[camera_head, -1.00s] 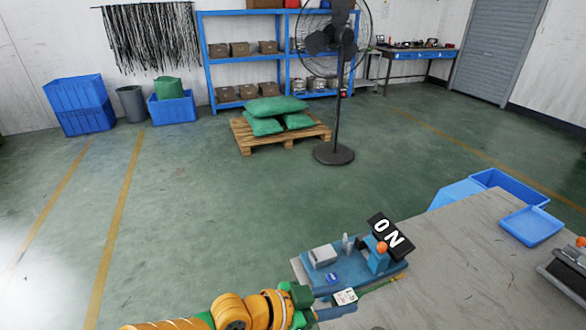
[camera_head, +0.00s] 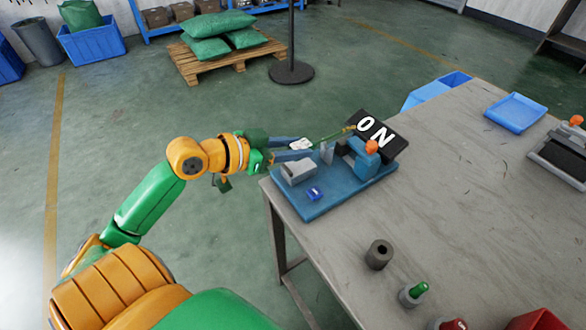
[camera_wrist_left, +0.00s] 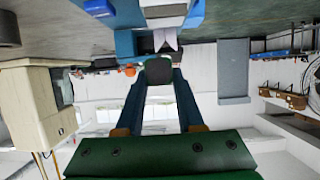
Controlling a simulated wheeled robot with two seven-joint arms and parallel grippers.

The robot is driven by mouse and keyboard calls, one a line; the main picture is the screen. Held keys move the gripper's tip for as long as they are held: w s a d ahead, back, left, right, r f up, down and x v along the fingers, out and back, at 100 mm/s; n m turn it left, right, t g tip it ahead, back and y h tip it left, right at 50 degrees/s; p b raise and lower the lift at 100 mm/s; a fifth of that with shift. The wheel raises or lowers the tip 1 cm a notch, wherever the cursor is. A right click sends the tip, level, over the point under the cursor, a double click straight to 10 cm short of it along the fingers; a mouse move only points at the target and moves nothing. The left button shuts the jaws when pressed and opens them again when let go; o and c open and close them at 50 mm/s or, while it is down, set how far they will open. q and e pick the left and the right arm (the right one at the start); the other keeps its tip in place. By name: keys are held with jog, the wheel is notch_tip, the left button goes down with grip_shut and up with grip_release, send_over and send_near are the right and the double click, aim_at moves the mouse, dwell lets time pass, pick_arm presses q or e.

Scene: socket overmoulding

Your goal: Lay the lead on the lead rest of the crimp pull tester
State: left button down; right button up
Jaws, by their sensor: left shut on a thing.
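My left gripper (camera_head: 306,149) comes in from the left at the tester's far left side, shut on the lead. A white tag (camera_head: 301,144) shows at the fingers. Contact with the rest cannot be told. In the wrist view my left fingers (camera_wrist_left: 159,75) show around a dark shape. My right gripper is out of view.
A grey hollow cylinder (camera_head: 379,255) and a green-topped pot (camera_head: 412,294) stand near the table's front edge. A blue tray (camera_head: 515,113) and another device (camera_head: 560,152) are at the right. The middle of the table is clear.

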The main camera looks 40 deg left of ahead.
aim_at(293, 168)
pick_arm(q)
jog(key=shift+w+a+f, duration=0.15)
jog(key=shift+f, duration=0.6)
jog(key=shift+w+a+f, duration=0.15)
jog(key=shift+f, duration=0.55)
jog(key=shift+w+a+f, duration=0.15)
jog(key=shift+f, duration=0.6)
jog(key=shift+f+b, duration=0.1)
jog(key=shift+b, duration=0.2)
jog(key=c, duration=0.5)
grip_release()
